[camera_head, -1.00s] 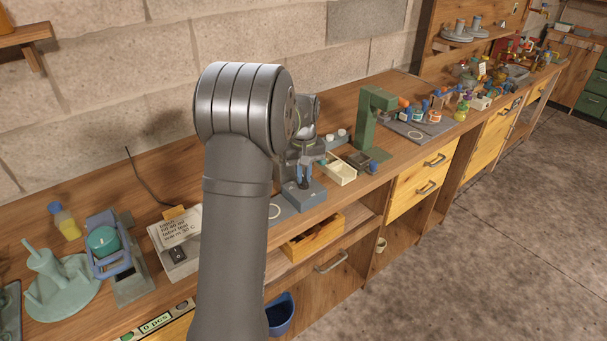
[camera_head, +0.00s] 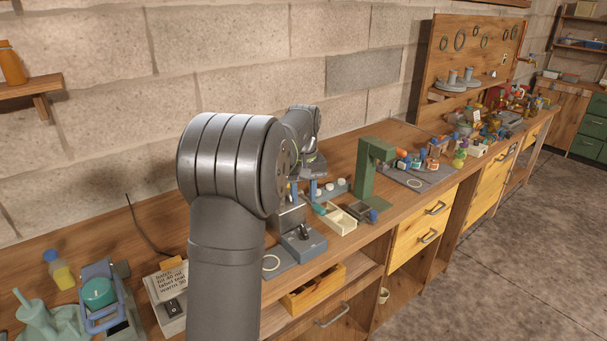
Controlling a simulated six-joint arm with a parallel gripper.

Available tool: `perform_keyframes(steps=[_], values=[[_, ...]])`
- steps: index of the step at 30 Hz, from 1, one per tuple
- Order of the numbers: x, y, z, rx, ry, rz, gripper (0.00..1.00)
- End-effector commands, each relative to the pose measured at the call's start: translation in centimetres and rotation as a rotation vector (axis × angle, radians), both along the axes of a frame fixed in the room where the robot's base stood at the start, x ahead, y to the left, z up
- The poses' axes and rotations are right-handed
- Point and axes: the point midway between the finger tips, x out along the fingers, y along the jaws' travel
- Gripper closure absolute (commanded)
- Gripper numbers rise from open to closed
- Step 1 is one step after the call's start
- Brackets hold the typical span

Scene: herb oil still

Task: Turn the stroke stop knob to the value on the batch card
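The batch card (camera_head: 172,276) leans on a pale box at the lower left; its small print seems to read fill 40 ml, label teal, warm 30. A blue-grey device (camera_head: 316,246) stands on the bench right of my arm, with a small dark knob-like part (camera_head: 303,231) on top. I cannot tell for certain whether this is the stroke stop knob, and no scale is readable. My gripper (camera_head: 303,191) is above and behind this device, partly hidden by my arm. Its two blue fingers look apart, with nothing seen between them.
A white divided tray (camera_head: 341,222) and a green stand (camera_head: 367,172) are close on the right. A teal-topped blue device (camera_head: 98,291) is at the left. Several bottles crowd the bench farther right.

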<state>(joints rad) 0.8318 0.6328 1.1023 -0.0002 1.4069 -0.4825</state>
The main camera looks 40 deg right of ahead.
Motion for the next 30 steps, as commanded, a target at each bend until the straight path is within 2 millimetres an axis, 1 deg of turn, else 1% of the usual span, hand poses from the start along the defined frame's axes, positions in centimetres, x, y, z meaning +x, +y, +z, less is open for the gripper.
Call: perform_keyframes(steps=[1,6,9,12,16,30], values=[[0.0,0.0,1.3,-0.003,-0.002,0.0,0.66],[0.0,0.0,4.6,-0.002,-0.002,0.0,0.66],[0.0,0.0,5.8,-0.001,-0.001,0.0,0.66],[0.0,0.0,6.6,0.0,0.0,0.0,0.66],[0.0,0.0,6.9,0.0,0.0,0.0,0.66],[0.0,0.0,6.8,0.0,0.001,0.0,0.66]])
